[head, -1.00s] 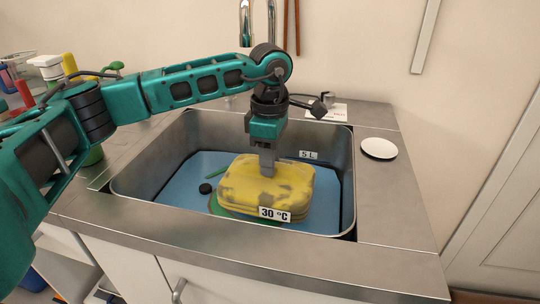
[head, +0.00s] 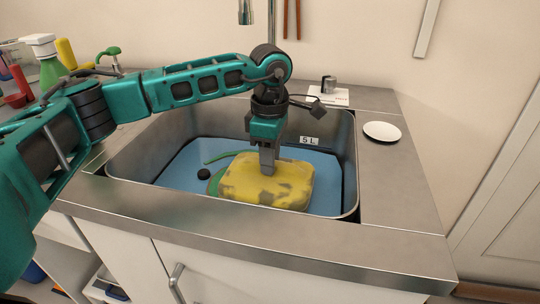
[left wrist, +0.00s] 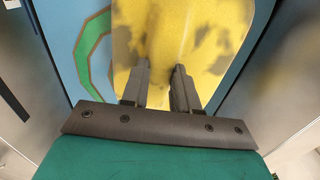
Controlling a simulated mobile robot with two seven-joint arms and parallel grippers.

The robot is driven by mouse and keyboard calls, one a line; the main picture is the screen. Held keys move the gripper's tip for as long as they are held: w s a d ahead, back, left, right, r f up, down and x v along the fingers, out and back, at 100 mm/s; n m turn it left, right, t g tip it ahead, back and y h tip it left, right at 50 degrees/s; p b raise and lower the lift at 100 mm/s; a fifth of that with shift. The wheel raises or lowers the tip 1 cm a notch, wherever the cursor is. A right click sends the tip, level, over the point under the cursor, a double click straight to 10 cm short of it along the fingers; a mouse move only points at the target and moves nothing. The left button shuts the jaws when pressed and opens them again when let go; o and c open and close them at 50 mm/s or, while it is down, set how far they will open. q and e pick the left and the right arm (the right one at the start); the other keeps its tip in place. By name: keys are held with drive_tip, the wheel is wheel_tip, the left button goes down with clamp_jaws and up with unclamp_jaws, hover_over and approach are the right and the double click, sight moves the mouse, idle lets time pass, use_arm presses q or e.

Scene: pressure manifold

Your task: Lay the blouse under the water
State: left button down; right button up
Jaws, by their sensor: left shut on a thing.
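The blouse (head: 262,192) is a yellow folded bundle with dark grey stains. It lies low in the blue water (head: 326,188) in the steel sink (head: 128,176), near the front wall. Whether its upper face is under the surface I cannot tell. My left gripper (head: 268,172) points straight down and is shut on the blouse at its middle. In the left wrist view the two fingers (left wrist: 160,85) stand on the yellow cloth (left wrist: 185,30), with cloth between them. My right gripper is not in view.
A green strip (head: 219,157) and a dark round plug (head: 204,174) are in the sink left of the blouse. A "5 L" label (head: 309,140) is on the back wall. A white dish (head: 382,131) sits on the right counter. Bottles (head: 48,65) stand at the back left.

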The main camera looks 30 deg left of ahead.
use_arm(q)
drive_tip(key=shift+f+b, duration=1.35)
drive_tip(key=shift+f, duration=0.65)
idle(1.2)
drive_tip(key=c, duration=0.8)
unclamp_jaws()
wheel_tip(320, 180, up, 13)
drive_tip(key=shift+p, duration=1.25)
